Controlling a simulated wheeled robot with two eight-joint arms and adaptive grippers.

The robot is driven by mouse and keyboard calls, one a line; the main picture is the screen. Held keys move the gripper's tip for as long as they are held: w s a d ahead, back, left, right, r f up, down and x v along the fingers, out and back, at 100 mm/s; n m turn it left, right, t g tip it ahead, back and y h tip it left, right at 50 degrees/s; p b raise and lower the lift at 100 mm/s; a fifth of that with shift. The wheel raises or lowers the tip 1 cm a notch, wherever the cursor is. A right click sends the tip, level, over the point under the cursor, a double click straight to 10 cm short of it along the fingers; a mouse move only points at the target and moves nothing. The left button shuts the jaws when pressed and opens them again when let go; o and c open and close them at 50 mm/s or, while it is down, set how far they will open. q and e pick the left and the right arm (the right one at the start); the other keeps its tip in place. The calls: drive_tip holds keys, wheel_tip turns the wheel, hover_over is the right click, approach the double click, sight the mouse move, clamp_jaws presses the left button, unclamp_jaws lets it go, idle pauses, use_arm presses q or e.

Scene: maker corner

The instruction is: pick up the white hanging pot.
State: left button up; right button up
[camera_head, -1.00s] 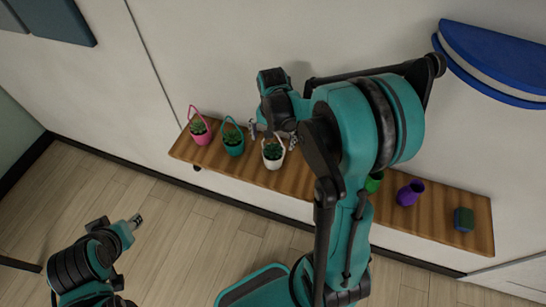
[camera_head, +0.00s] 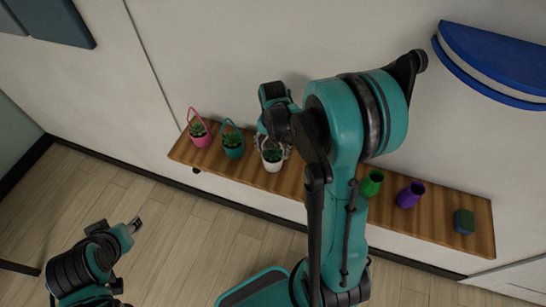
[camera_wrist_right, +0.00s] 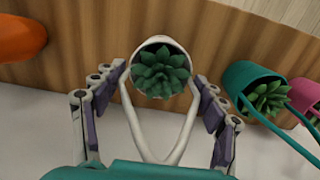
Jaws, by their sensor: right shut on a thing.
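The white hanging pot (camera_head: 272,164), with a green succulent and a looped white handle, stands upright on the wooden wall shelf (camera_head: 440,206). My right gripper (camera_head: 274,148) is shut on it, with one finger on each side. In the right wrist view the pot (camera_wrist_right: 160,72) sits between the purple-padded fingers (camera_wrist_right: 160,82), near its rim and handle. My left gripper (camera_head: 136,224) is low at the left over the floor, away from the shelf; its jaw gap is not clear.
A teal hanging pot (camera_head: 233,147) and a pink one (camera_head: 199,136) stand left of the white pot. An orange object (camera_wrist_right: 20,38) shows in the wrist view. The wall is close behind.

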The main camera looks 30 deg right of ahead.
drive_tip(key=shift+r, duration=0.6)
drive_tip(key=s+d+r+p, duration=0.1)
drive_tip(key=s+d+r, duration=0.6)
drive_tip(key=d+r, duration=0.2)
drive_tip(key=shift+s+r, duration=0.25)
drive_tip(key=shift+r, duration=0.15)
